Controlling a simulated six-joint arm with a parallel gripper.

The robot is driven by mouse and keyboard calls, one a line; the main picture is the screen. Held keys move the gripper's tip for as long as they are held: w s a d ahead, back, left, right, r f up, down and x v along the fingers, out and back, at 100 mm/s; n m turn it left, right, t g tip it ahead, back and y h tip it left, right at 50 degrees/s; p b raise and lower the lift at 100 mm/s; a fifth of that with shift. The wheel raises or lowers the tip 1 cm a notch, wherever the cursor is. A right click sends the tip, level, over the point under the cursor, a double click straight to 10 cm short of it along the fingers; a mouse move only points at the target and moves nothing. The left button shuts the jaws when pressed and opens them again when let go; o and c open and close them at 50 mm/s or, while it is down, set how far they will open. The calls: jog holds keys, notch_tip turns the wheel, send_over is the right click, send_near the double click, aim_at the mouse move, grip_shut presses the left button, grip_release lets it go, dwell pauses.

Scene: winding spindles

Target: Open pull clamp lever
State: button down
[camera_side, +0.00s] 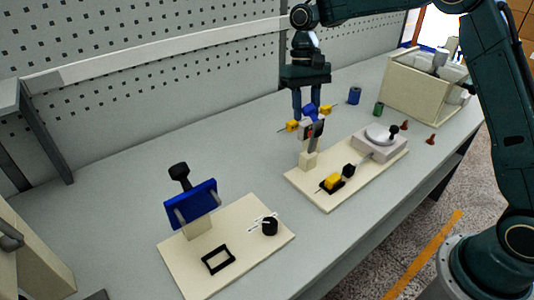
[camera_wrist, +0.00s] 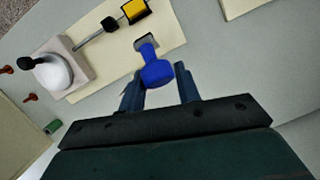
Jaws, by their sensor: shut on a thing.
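My gripper (camera_side: 307,108) points down over the far end of the right-hand beige board (camera_side: 324,203). It is shut on a blue-headed piece (camera_wrist: 156,69), which stands on a short stem above the board. In the side view, this piece has yellow ends (camera_side: 292,126) and a dark and orange part below, on a beige block (camera_side: 308,160). The wrist view shows the blue head between my two fingers (camera_wrist: 160,82); its contact with them is not clear. A yellow block in a black holder (camera_side: 333,181) and a black knob (camera_side: 349,170) sit nearer the front of this board.
A grey block with a white disc and black knob (camera_side: 380,134) is on the same board. The left board (camera_side: 240,250) carries a blue plate (camera_side: 191,204) with a black handle. Blue (camera_side: 354,95) and green (camera_side: 379,109) spools, red pieces (camera_side: 431,139) and a beige bin (camera_side: 400,95) stand rightward.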

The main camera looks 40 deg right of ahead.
jog(key=shift+a+f, duration=0.1)
jog(key=shift+a, duration=0.15)
jog(key=c, duration=1.1)
grip_release()
jog(key=shift+o, duration=0.2)
jog(key=shift+d, duration=0.1)
jog(key=shift+s, duration=0.15)
